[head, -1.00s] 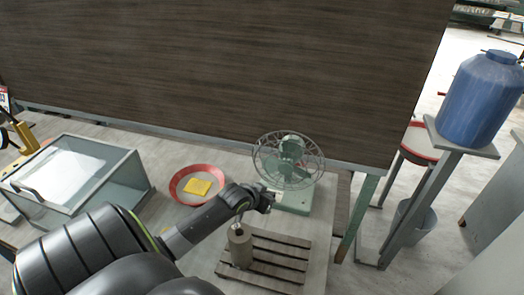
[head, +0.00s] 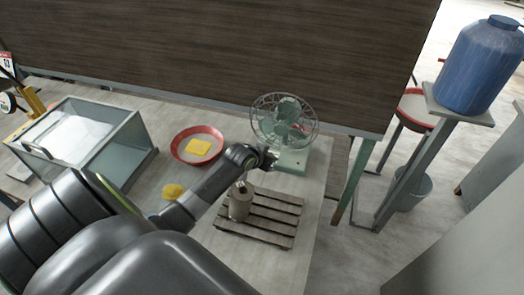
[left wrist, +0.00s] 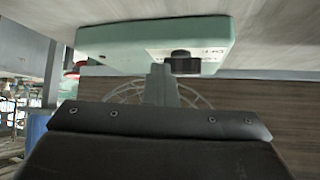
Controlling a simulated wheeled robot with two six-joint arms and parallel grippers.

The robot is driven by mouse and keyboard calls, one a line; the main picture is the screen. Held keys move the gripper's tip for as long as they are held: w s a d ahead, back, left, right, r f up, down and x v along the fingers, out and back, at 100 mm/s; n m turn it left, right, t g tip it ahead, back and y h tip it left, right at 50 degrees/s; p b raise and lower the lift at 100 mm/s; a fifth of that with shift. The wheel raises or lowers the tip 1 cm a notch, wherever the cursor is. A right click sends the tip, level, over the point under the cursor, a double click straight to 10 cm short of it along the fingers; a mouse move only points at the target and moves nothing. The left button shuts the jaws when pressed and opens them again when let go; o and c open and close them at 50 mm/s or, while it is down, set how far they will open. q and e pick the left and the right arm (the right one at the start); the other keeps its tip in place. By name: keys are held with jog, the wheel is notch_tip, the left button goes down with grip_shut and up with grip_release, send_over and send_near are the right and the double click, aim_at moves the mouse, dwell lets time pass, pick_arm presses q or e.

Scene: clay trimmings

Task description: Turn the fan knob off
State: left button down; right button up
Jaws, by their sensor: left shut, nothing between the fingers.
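The pale green desk fan (head: 293,160), with a round wire cage, stands at the back right of the table. In the left wrist view its base (left wrist: 110,43) appears upside down, with a black knob (left wrist: 184,62) beside a light label with partly legible lettering. My left gripper (head: 270,158) is shut and empty, close in front of the fan base. My right gripper is not in view.
A slatted wooden rack (head: 262,228) with a clay cylinder (head: 239,204) lies beneath my left forearm. A red-rimmed bowl (head: 175,146) holding a yellow piece (head: 198,147), a yellow lump (head: 173,191) and a glass-sided box (head: 130,160) are left. A dark panel (head: 200,50) rises behind.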

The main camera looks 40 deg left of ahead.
pick_arm(q)
jog(key=shift+a, duration=0.25)
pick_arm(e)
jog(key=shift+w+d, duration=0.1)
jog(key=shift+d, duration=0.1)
pick_arm(q)
jog(key=shift+s+a, duration=0.15)
jog(key=shift+a, duration=0.35)
jog(key=shift+s+a+r, duration=0.2)
jog(key=shift+s+a, duration=0.2)
jog(key=shift+s, duration=0.1)
jog(key=d+v, duration=0.1)
jog(key=v, duration=1.5)
jog(key=shift+d+r, duration=0.3)
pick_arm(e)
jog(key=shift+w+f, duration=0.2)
